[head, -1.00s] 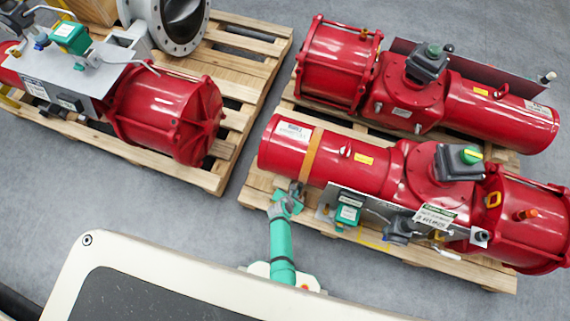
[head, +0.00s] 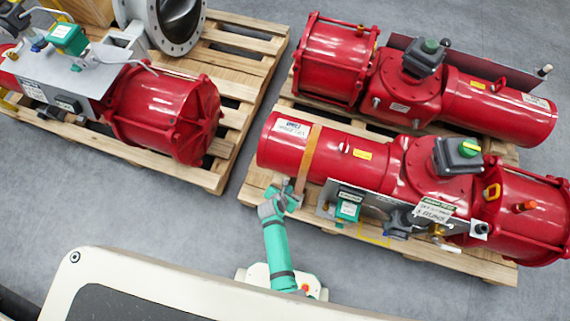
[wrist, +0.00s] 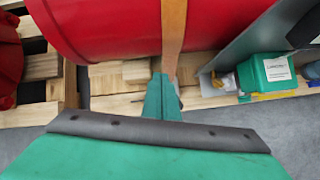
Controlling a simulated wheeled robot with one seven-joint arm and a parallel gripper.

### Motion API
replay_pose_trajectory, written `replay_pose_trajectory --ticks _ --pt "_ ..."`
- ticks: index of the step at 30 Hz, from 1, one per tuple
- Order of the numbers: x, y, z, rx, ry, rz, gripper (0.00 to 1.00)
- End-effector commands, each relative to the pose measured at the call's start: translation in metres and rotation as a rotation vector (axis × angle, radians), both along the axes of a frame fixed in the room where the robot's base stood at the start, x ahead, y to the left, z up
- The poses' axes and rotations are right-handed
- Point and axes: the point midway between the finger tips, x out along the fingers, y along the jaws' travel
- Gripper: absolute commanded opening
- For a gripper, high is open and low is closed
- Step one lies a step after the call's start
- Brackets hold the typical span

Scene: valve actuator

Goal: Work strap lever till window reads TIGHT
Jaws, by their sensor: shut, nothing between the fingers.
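A tan strap (head: 309,160) runs over the red cylinder (head: 345,150) of the near right actuator. In the wrist view the strap (wrist: 174,30) hangs down the cylinder's side to just beyond my fingertips. My gripper (head: 292,189) is low beside the pallet's left part, at the strap's lower end. In the wrist view my gripper (wrist: 164,80) has its green fingers together, with nothing seen between them. I cannot tell whether the fingertips touch the strap. I cannot make out the strap lever or a window with readable text; the strap's lower end is partly behind my fingers.
A grey bracket plate with a green box (head: 347,210) is right of my gripper; the box also shows in the wrist view (wrist: 272,73). The wooden pallet (head: 480,268) lies underneath. Another red actuator (head: 500,112) stands behind, one more (head: 170,115) at left. Grey floor is clear between the pallets.

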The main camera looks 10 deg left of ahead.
Motion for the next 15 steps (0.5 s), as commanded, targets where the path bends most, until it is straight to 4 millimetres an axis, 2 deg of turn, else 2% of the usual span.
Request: replay_pose_trajectory --ticks 6,15 --pt "0.001 0.0 0.016 0.0 0.0 -0.003 0.0" --pt "0.0 0.006 0.017 0.0 0.001 0.012 0.0"
